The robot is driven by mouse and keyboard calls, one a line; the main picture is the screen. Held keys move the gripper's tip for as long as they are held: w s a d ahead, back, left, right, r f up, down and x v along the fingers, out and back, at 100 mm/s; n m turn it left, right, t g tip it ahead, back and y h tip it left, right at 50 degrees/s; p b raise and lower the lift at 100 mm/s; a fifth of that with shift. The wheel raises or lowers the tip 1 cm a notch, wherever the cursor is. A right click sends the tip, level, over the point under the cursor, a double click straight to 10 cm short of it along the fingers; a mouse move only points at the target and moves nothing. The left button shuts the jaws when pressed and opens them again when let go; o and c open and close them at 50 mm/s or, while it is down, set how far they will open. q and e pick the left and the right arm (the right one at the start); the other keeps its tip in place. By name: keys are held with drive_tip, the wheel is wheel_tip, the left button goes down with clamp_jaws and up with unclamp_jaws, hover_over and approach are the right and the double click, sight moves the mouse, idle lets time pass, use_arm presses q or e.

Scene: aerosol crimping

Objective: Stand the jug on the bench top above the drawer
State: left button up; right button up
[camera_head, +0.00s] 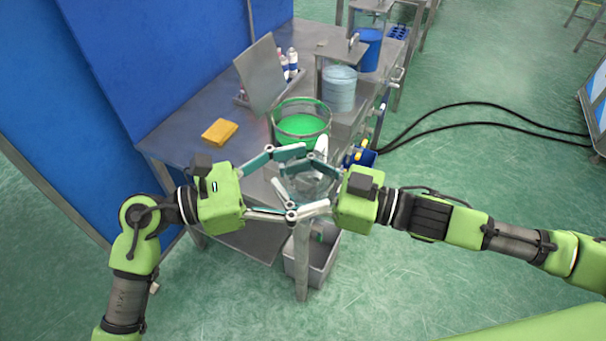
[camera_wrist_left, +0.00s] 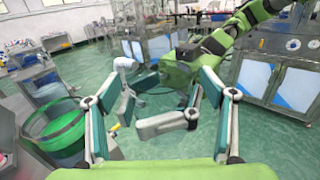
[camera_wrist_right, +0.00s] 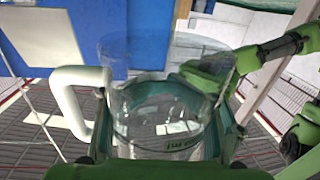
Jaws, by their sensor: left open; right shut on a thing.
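The jug is clear, with a white handle (camera_head: 321,146); in the right wrist view its see-through body (camera_wrist_right: 160,95) fills the middle, the white handle at left. My right gripper (camera_head: 308,186) is shut on the jug, in front of the bench's near edge. My left gripper (camera_head: 284,184) is open, its fingers spread close to the jug and right fingers; I cannot tell if they touch it. In the left wrist view the handle (camera_wrist_left: 124,65) shows beyond the spread fingers. The metal bench top (camera_head: 185,130) lies behind the grippers. I cannot make out the drawer.
A large round vessel with green contents (camera_head: 301,120) stands at the bench's near right. A yellow sponge-like block (camera_head: 220,131), a tilted metal panel (camera_head: 262,75) and bottles (camera_head: 292,62) are on the bench. A grey bin (camera_head: 318,262) stands below. The bench's front left is clear.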

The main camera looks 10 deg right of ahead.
use_arm(q)
drive_tip(key=c, duration=1.2)
drive_tip(key=shift+c, duration=0.6)
use_arm(e)
drive_tip(key=o, duration=1.8)
drive_tip(key=shift+o, duration=0.2)
drive_tip(key=shift+d, duration=0.1)
